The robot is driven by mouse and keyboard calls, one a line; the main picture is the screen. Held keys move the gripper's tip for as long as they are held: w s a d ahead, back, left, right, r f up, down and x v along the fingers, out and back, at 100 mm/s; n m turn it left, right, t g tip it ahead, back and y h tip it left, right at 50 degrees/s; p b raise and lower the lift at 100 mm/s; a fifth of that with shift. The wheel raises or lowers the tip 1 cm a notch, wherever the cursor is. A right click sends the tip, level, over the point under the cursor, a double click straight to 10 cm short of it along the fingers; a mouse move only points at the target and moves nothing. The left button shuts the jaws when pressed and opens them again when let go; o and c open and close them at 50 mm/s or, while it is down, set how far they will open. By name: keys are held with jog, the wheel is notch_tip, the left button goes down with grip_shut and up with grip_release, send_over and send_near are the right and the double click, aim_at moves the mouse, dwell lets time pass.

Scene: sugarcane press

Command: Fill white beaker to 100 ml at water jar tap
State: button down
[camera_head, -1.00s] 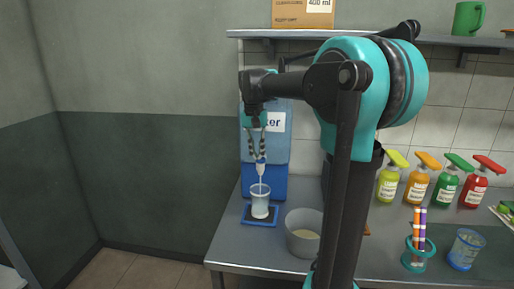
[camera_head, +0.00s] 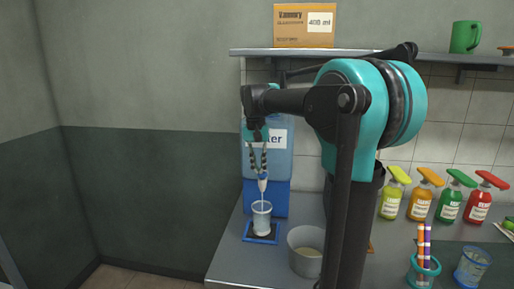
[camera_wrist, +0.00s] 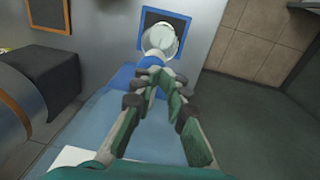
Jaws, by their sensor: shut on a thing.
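The white beaker (camera_head: 261,222) stands upright on a blue-edged dark mat (camera_head: 275,239) at the front of the blue water jar (camera_head: 281,165). In the wrist view the beaker (camera_wrist: 162,40) shows beyond my fingertips. The small white and blue tap (camera_head: 262,184) is above the beaker. A thin pale stream runs down from the tap into the beaker. My gripper (camera_head: 263,170) is shut on the tap; its fingertips (camera_wrist: 165,75) come together in the wrist view and hide most of the tap. The level against the beaker's marks is too small to read.
A grey tub (camera_head: 304,262) stands close to the right of the mat. Several spray bottles (camera_head: 420,203), a teal pen holder (camera_head: 423,271) and a blue-based beaker (camera_head: 471,266) are further right. A shelf (camera_head: 300,52) with a cardboard box (camera_head: 305,27) hangs above.

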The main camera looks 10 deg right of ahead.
notch_tip(320, 180, up, 13)
jog(key=shift+a, duration=0.45)
dwell(1.1)
